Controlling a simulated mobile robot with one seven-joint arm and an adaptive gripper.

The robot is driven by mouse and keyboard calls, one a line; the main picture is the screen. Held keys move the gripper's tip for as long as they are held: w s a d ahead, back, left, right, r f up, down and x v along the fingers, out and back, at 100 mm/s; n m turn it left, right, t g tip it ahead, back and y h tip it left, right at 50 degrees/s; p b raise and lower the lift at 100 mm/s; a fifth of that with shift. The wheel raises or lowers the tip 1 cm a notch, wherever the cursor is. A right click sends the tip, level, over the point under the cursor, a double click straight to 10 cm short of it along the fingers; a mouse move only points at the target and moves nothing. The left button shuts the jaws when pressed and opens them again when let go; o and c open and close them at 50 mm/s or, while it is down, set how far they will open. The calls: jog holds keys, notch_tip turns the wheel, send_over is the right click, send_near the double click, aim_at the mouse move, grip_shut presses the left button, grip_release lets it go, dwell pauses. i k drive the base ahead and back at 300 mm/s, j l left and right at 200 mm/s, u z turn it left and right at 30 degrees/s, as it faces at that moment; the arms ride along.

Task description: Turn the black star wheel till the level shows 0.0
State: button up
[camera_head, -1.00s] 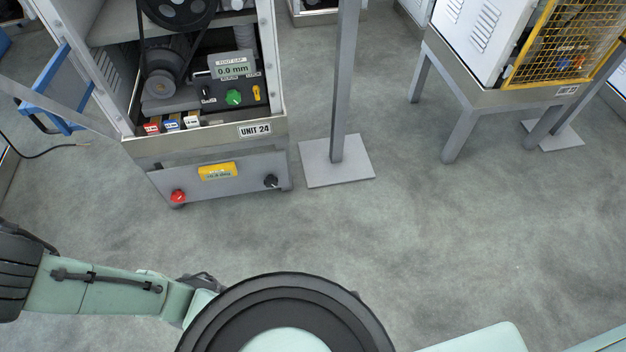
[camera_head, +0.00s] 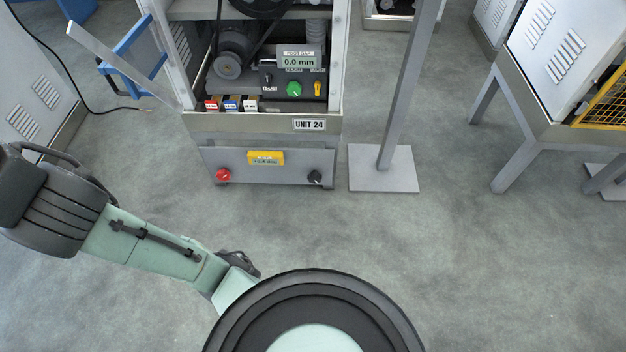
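A small black knob (camera_head: 314,177), likely the star wheel, sits at the right end of the low grey front panel (camera_head: 220,158) of the machine marked UNIT 24. A yellow display (camera_head: 266,158) is mid-panel; its figures are too small to read surely. A red knob (camera_head: 222,175) is at the panel's left end. Higher up, inside the open cabinet, a grey display (camera_head: 298,60) labelled FOOT GAP reads 0.0 mm. My arm's green and black links (camera_head: 150,240) show at the lower left, well apart from the machine. My gripper is not in view.
A grey post on a square foot plate (camera_head: 383,170) stands just right of UNIT 24. A white cabinet on a legged stand (camera_head: 510,130) is further right. A blue frame (camera_head: 130,60) and a cable (camera_head: 60,70) are at left. The floor before the machine is clear.

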aim_at(314, 177)
jog(key=i+l+u, duration=0.1)
jog(key=l+u, duration=1)
jog(key=l, duration=0.2)
